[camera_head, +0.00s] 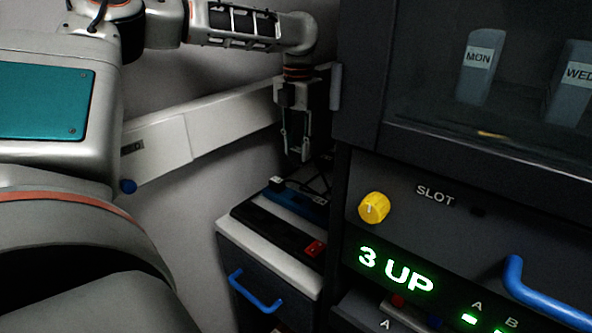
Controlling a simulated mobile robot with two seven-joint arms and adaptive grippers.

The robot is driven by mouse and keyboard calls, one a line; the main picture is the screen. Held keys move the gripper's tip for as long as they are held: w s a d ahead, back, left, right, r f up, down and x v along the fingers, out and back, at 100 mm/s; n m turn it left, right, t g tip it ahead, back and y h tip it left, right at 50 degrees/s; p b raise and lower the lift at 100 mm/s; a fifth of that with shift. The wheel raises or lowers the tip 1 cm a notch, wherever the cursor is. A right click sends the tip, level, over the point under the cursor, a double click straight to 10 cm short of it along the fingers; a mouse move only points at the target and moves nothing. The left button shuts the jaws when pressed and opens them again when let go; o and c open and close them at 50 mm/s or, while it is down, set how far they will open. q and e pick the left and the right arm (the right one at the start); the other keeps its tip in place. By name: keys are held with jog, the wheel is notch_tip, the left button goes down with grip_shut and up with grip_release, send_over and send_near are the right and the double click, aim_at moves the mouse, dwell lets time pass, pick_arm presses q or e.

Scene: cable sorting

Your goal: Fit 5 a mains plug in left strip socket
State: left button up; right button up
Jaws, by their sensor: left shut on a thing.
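My left gripper (297,150) hangs pointing down above the back of a low cabinet top. It is shut on a small dark thing at its fingertips, likely the plug; its shape is too dark to make out. Below it a blue socket strip (303,204) lies on the cabinet top, with a dark block at its left end. A black strip (270,231) with a red switch (315,248) lies in front of it. The gripper is apart from both strips. Dark cables show near the blue strip's back right. My right gripper is not in view.
The low cabinet (228,228) has a blue drawer handle (256,291). A tall dark unit stands close on the right, with a yellow knob (374,208), a lit "3 UP" display (396,270) and a blue handle (540,295). White trunking (225,125) runs along the wall behind.

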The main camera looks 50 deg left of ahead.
aim_at(297, 150)
pick_arm(q)
notch_tip(297, 150, up, 8)
jog(key=shift+f+p, duration=0.25)
jog(key=shift+p, duration=0.15)
jog(key=shift+r, duration=0.65)
notch_tip(297, 150, up, 3)
jog(key=shift+f+p, duration=0.2)
jog(key=shift+p, duration=0.8)
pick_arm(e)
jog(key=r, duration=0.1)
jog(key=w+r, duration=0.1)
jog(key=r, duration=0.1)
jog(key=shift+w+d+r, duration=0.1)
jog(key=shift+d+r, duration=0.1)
